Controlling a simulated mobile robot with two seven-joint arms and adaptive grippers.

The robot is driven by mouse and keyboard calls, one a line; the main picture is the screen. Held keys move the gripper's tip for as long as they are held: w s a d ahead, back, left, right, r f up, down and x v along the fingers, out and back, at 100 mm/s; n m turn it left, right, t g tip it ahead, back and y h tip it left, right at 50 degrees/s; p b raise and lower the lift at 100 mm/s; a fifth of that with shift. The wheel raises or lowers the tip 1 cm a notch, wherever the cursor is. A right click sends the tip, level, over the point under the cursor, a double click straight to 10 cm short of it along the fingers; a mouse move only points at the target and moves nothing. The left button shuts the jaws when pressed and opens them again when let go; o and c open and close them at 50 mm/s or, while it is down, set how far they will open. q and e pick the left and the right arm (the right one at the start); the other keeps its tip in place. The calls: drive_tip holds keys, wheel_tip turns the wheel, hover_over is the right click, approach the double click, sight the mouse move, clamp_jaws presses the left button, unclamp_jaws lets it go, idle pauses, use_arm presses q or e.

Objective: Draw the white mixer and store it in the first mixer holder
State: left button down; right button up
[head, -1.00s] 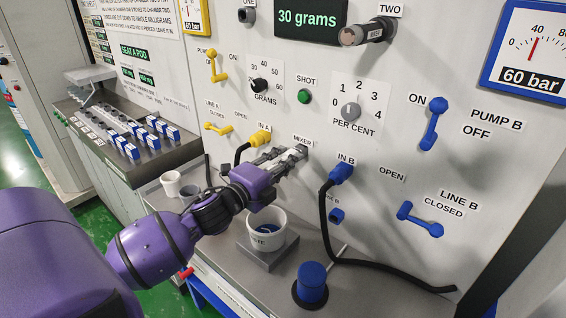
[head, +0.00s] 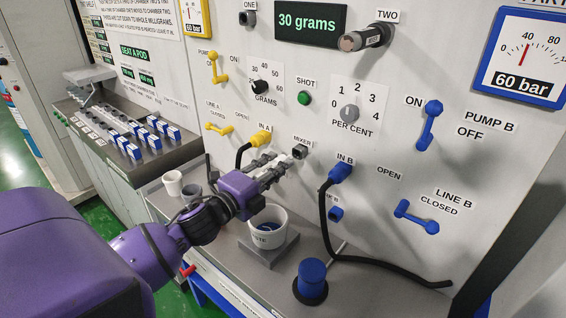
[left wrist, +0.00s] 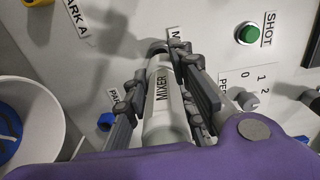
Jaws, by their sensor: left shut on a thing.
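The white mixer (left wrist: 160,95), a pale tube lettered MIXER, lies between the fingers of my left gripper (head: 275,170) and is held there. In the head view it is largely hidden by the fingers. My left gripper is in front of the panel, with its tips a little to the left of and below the dark socket (head: 300,151) by the MIXER label. A gap shows between the tips and the socket. I cannot tell which thing in view is the first mixer holder. My right gripper is not in view.
A white waste tub (head: 268,232) stands below my gripper. A white cup (head: 172,183) and a grey cup (head: 191,193) stand left on the bench. A black hose (head: 325,225) hangs from IN B, near a blue-capped cylinder (head: 312,276). A rack of blue-ended pieces (head: 128,135) is farther left.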

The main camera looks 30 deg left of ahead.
use_arm(q)
drive_tip(key=shift+s, duration=0.2)
